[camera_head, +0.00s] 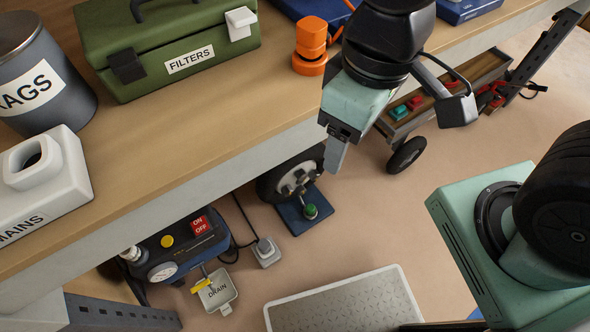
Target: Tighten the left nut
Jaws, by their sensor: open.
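A black-tyred wheel (270,188) with a pale metal hub (292,180) stands under the workbench edge. Small metal nuts or studs show on the hub; they are too small to tell apart, so I cannot say for certain which is the left nut. A blue plate (293,219) with a green round knob (311,211) is just below the hub. My gripper (336,157) points down, above and to the right of the hub, apart from it. It is open, with no object visible in it. Mainly one finger shows; the other is largely hidden.
The workbench (190,130) overhangs the wheel, with a green FILTERS box (165,45) and an orange object (310,45) on top. A blue compressor (175,255) and a DRAIN tray (219,290) lie left. A wheeled trolley (440,95) is right. Open floor (400,210) lies between.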

